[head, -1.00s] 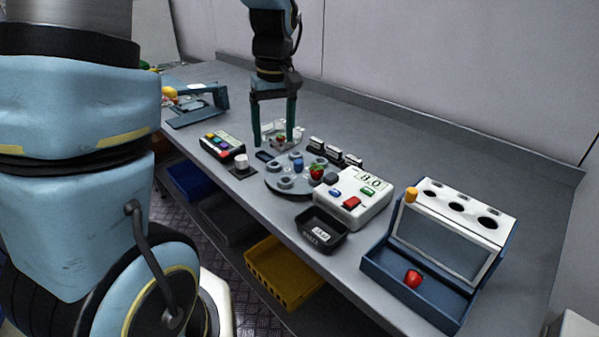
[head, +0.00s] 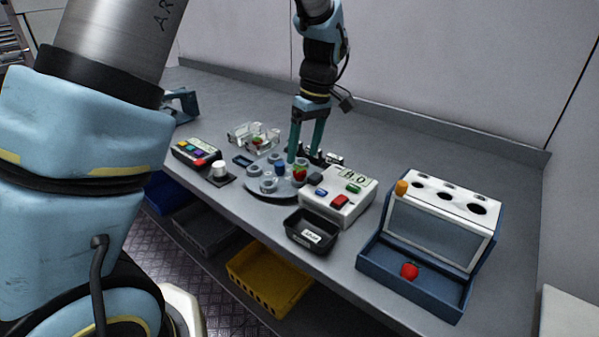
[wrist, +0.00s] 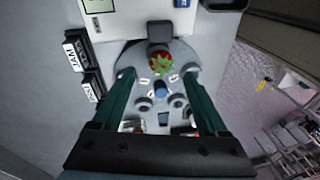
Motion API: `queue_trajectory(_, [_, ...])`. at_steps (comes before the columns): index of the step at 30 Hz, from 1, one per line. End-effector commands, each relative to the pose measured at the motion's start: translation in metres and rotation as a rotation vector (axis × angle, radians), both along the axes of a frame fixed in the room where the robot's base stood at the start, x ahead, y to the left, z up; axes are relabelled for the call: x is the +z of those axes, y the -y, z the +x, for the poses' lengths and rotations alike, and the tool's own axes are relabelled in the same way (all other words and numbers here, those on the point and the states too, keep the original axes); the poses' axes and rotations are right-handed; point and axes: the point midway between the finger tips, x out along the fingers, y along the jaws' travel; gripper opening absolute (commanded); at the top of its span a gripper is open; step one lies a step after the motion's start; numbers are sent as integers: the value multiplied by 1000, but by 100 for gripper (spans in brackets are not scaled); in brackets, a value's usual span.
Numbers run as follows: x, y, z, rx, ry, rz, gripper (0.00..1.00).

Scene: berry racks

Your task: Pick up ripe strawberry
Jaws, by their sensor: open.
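A red strawberry with green leaves (head: 299,174) sits on the round grey rotary plate (head: 252,184). In the wrist view the strawberry (wrist: 160,63) lies just past my fingertips and between their lines, near the plate's far edge. My gripper (head: 304,154) is open and empty, pointing down behind the strawberry in the head view. In the wrist view my gripper (wrist: 159,77) spans the plate, one green finger on each side. A second red fruit (head: 409,270) lies in the blue tray of the rack (head: 403,298). A small reddish fruit (head: 257,140) sits in a clear holder.
A white scale (head: 352,205) and a black bin (head: 311,231) stand right of the plate. A button box (head: 196,153) stands left. Black labelled blocks (wrist: 80,52) stand beside the plate. The table behind is mostly clear.

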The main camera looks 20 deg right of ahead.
Motion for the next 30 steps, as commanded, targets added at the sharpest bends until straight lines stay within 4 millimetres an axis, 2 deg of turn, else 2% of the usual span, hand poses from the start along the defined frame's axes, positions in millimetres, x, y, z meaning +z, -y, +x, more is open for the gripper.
queue_trajectory(10, [-43, -8, -2, 1, -2, 3, 76])
queue_trajectory(19, [-49, -8, -1, 0, 0, 0, 75])
queue_trajectory(30, [-48, -8, -1, 0, 0, 0, 34])
